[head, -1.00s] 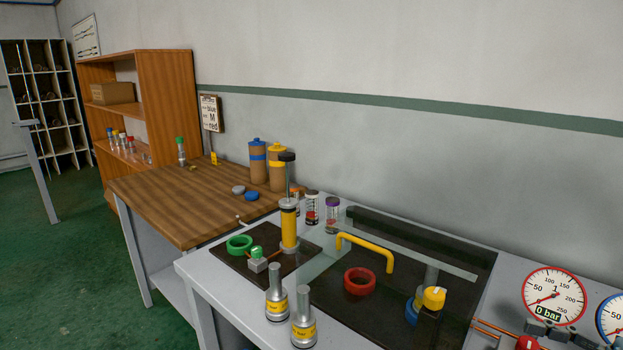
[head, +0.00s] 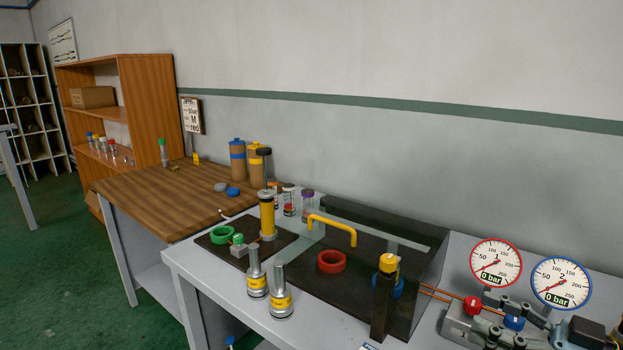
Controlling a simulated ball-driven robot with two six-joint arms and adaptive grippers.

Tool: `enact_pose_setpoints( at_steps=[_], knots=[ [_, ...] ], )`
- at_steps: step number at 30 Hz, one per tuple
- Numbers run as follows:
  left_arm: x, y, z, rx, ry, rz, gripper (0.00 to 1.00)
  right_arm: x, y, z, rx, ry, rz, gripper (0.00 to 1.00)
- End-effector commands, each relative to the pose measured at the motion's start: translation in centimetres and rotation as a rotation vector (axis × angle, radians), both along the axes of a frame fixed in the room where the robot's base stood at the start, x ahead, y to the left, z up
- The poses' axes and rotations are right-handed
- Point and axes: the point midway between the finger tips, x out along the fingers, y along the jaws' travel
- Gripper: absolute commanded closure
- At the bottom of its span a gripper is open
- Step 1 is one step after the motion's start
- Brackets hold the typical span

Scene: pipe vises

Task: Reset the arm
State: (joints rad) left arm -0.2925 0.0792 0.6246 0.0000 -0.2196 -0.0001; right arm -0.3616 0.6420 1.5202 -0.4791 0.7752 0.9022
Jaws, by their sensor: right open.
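My right gripper (head: 486,312) is in the lower right of the head view, coming in from the right edge. Its dark and grey fingers are apart, with nothing seen held between them. They are close to the valve block (head: 457,322), around its blue knob (head: 514,323) and near its red knob (head: 472,305). Whether the fingers touch the block or knobs I cannot tell. The rest of the right arm is mostly cut off by the picture's edge. My left gripper is not in view.
Two gauges (head: 496,262) reading 0 bar stand behind the block. A dark see-through guard with a yellow handle (head: 333,227) covers a red ring (head: 331,261). Two metal cylinders (head: 280,293) stand at the bench's front. A wooden table (head: 150,190) lies left.

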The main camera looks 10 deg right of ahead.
Motion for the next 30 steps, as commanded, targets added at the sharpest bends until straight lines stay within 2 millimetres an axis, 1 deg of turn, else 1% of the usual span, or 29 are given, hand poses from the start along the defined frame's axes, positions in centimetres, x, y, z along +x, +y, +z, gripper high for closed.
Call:
enact_pose_setpoints(
  at_steps=[1,5,8,10,12,14,17,18,24,30],
  knots=[
    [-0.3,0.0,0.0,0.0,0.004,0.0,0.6,0.5,0.3,0.1,-0.006,-0.003,-0.044,0.47],
    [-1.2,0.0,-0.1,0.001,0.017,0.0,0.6,2.0,0.5,0.3,-0.037,0.008,-0.195,0.47],
    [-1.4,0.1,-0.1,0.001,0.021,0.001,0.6,2.9,0.4,0.2,-0.069,0.048,-0.342,0.47],
    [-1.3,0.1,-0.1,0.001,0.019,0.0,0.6,3.0,0.3,0.1,-0.101,0.104,-0.459,0.47],
    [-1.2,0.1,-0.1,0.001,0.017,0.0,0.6,2.6,0.3,-0.3,-0.14,0.194,-0.577,0.47],
    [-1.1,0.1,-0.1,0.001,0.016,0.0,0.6,1.6,0.3,-0.9,-0.174,0.292,-0.66,0.47],
    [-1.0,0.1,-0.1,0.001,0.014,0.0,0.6,-1.1,0.9,-1.8,-0.236,0.478,-0.751,0.47],
    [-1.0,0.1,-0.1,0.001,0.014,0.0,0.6,-2.3,1.3,-2.1,-0.258,0.548,-0.77,0.47],
    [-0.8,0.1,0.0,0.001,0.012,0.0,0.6,-7.7,3.4,-2.6,-0.345,0.825,-0.771,0.47],
    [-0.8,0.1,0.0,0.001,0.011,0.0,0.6,-12.4,5.6,-2.3,-0.406,1.022,-0.708,0.47]
  ],
)
